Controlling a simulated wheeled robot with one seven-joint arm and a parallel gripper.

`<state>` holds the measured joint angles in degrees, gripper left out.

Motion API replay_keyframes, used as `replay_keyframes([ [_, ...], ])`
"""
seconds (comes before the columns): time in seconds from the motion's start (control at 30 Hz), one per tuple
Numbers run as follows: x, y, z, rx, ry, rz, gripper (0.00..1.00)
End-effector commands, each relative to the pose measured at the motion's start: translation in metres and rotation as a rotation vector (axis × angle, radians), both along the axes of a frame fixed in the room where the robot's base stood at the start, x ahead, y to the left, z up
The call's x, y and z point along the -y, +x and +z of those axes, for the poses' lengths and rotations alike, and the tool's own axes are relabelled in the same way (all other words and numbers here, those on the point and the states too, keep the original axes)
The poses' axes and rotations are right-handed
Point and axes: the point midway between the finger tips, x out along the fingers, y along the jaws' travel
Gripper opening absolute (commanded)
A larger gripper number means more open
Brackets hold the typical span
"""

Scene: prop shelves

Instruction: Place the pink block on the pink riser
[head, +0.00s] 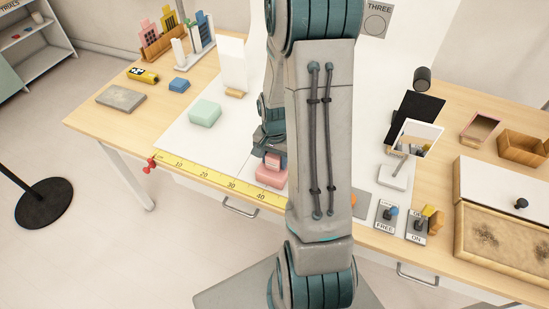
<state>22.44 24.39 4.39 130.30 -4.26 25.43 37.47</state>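The pink riser (270,177) sits on the white sheet near the table's front edge, just left of my arm, which hides its right part. A small pink block (273,161) is right above the riser, low over it or touching it; I cannot tell which. My gripper (271,158) points down and has the block between its fingers, seemingly shut on it. My arm crosses the middle of the view and covers part of the gripper.
A mint-green block (204,112) stands on the sheet to the left. A yellow ruler strip (207,175) runs along the front edge. Switches (388,214), a mirror (416,137) and a wooden-framed box (500,245) stand to the right. The sheet between the mint block and riser is clear.

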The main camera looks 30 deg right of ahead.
Motion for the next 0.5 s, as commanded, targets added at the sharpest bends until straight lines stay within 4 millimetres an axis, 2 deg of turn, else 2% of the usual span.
replay_keyframes([
  [0.33, -0.0001, 0.0001, 0.0012, 0.0, 0.0, 0.0, 0.63],
  [0.5, 0.0003, 0.0009, 0.0102, 0.003, -0.002, 0.0, 0.63],
])
